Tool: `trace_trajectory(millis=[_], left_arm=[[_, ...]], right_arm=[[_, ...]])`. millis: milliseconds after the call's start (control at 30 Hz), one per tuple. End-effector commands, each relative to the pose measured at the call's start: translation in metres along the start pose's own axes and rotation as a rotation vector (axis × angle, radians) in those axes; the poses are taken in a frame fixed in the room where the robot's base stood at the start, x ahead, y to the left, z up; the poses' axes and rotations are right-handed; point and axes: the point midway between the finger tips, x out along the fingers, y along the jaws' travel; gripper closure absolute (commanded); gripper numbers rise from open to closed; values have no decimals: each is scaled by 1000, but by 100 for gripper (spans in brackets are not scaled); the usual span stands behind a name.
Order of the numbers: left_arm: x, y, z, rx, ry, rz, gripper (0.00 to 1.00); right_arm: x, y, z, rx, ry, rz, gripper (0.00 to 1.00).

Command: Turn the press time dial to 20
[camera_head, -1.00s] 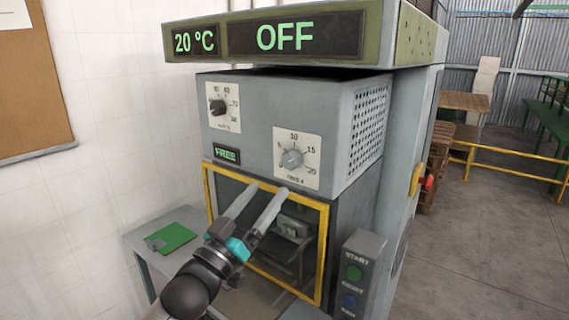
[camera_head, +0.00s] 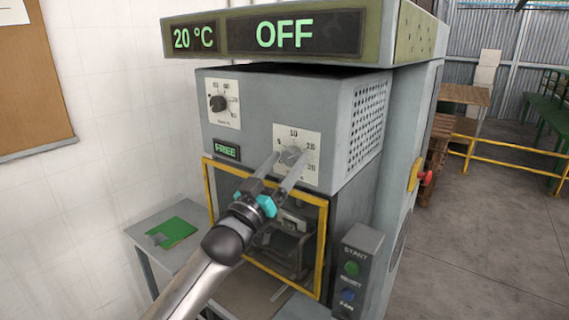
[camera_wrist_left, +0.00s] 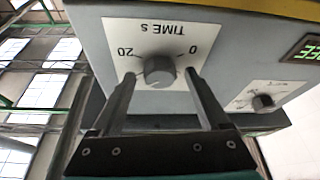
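The press time dial (camera_head: 291,156) is a grey knob on a white scale plate at the right of the machine's front, with 10, 15 and 20 legible in the head view. My left gripper (camera_head: 288,158) is open, its two fingers reaching up to either side of the dial. In the left wrist view the dial (camera_wrist_left: 159,71) shows upside down under the label "TIME s", between the open fingertips (camera_wrist_left: 160,72), with gaps on both sides. Its pointer's exact setting is hard to read. My right gripper is not in view.
A second, black dial (camera_head: 218,103) sits at the upper left of the front. The display (camera_head: 285,36) above reads OFF and 20 °C. A yellow-framed window (camera_head: 265,230) lies below, a button box (camera_head: 358,275) at the right, and a green board (camera_head: 172,232) on the side table.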

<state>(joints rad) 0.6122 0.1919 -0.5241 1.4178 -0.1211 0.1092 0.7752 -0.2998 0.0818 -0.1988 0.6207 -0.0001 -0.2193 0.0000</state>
Motion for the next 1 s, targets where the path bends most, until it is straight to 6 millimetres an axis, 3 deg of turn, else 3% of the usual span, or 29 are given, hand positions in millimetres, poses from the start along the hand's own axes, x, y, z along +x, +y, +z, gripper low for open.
trace_trajectory(millis=[67, 667, 1000], left_arm=[[0, 0, 0, 0, 0, 0, 30], [0, 0, 0, -1, 0, 0, 98], [0, -1, 0, 22, 0, 9, 100]], right_arm=[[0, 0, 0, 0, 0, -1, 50], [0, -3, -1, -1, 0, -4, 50], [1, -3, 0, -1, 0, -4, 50]])
